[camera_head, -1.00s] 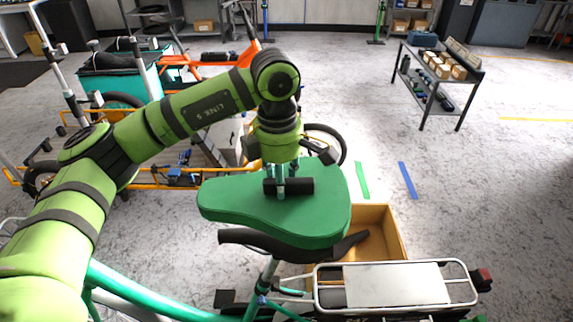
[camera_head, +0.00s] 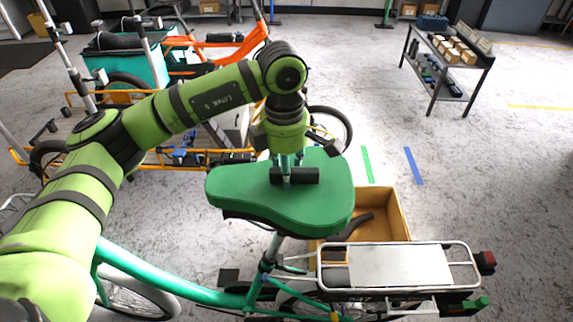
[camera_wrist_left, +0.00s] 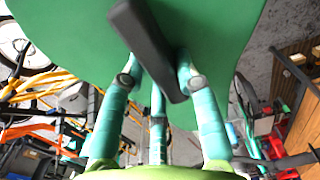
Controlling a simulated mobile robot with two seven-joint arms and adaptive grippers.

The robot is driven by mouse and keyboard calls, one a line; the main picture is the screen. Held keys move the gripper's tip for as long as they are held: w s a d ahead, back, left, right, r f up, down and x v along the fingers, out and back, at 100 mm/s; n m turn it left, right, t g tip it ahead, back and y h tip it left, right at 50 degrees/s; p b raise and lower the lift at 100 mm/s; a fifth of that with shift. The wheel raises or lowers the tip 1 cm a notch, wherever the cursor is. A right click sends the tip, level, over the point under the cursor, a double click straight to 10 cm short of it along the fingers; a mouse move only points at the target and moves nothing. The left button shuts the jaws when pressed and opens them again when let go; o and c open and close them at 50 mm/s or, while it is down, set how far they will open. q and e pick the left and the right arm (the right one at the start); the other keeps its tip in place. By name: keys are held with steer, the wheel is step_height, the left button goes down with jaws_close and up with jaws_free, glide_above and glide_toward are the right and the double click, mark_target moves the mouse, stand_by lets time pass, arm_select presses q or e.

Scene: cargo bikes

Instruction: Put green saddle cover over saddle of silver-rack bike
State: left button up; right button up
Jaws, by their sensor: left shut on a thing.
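The green saddle cover (camera_head: 325,205) has a black bar handle on top, and my left gripper (camera_head: 294,174) is shut on that handle. The cover also fills the top of the left wrist view (camera_wrist_left: 215,25). It lies over the black saddle of the teal-framed bike with the silver rack (camera_head: 400,265). Only a thin dark edge of the saddle (camera_head: 243,217) shows below the cover, above the seat post. I cannot tell whether the cover rests fully on the saddle. My right gripper is not in view.
An open cardboard box (camera_head: 398,213) with a dark curved item stands behind the rack. An orange cargo bike (camera_head: 240,45) and a yellow-framed one stand behind my arm. A grey shelf cart (camera_head: 445,65) stands at the back right.

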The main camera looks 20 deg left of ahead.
arm_select(q)
steer(key=shift+f, duration=0.6)
steer(key=shift+f+b, duration=1.1)
steer(key=shift+b, duration=0.2)
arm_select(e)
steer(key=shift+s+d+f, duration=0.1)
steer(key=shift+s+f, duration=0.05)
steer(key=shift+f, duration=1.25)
arm_select(q)
steer(key=shift+d+f+b, duration=0.1)
steer(key=shift+f+b, duration=1.6)
steer(key=shift+f, duration=0.05)
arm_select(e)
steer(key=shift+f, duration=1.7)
arm_select(q)
steer(key=o, duration=1.1)
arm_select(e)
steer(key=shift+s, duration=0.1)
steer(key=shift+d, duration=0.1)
arm_select(q)
step_height(320, 180, up, 12)
steer(key=shift+r, duration=0.1)
steer(key=shift+s, duration=0.1)
